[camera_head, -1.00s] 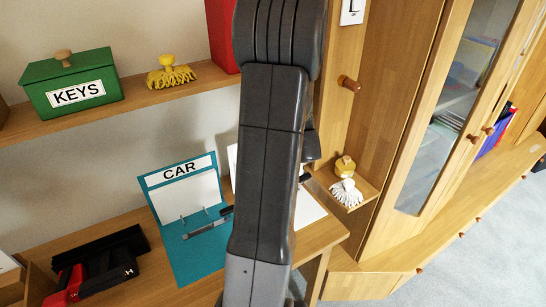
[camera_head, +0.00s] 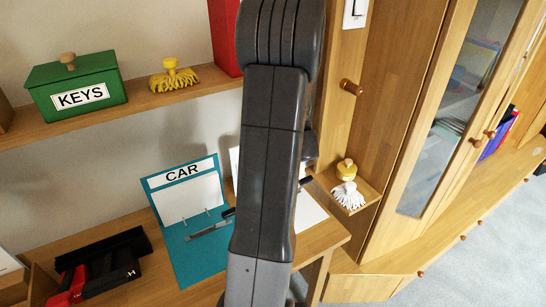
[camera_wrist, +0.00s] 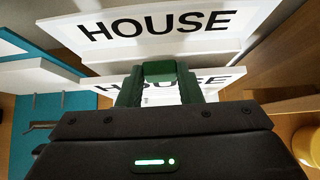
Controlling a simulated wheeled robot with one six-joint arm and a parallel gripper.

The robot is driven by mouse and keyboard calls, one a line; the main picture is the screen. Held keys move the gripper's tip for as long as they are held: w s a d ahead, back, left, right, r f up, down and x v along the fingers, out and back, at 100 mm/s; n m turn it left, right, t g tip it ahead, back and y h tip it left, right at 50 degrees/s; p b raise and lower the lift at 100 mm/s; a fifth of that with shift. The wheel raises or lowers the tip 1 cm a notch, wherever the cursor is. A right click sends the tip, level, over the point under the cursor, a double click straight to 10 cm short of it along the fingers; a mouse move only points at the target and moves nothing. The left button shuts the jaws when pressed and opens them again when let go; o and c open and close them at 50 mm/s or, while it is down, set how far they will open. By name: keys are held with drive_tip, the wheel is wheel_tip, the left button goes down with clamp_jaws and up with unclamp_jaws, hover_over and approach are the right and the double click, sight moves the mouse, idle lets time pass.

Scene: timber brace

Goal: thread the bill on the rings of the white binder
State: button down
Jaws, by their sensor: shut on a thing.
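The white binder shows in the wrist view as a white board headed HOUSE (camera_wrist: 165,24), at the top. In the head view my arm covers most of it; a white part (camera_head: 311,212) shows to the right of the arm. My gripper (camera_wrist: 158,73), with green fingers, is shut in front of the binder. A second white sheet headed HOUSE (camera_wrist: 221,83), apparently the bill, is at the fingers, below and close to the binder's heading. The fingers cover part of its heading. Its holes and the white binder's rings are hidden, so I cannot tell whether they touch.
A teal binder marked CAR (camera_head: 188,262) lies left of the arm, also in the wrist view (camera_wrist: 62,107). A black and red hole punch (camera_head: 105,268) is at the lower left. A small shelf at right holds a yellow-handled white brush (camera_head: 347,185). A green KEYS box (camera_head: 75,85) stands above.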

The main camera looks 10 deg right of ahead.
drive_tip(key=shift+w+a+p, duration=0.3)
drive_tip(key=shift+w+a, duration=0.05)
drive_tip(key=shift+w, duration=0.4)
idle(0.6)
drive_tip(key=shift+c, duration=2.3)
unclamp_jaws()
wheel_tip(320, 180, up, 8)
drive_tip(key=p, duration=0.7)
drive_tip(key=shift+r, duration=0.1)
drive_tip(key=shift+f, duration=0.2)
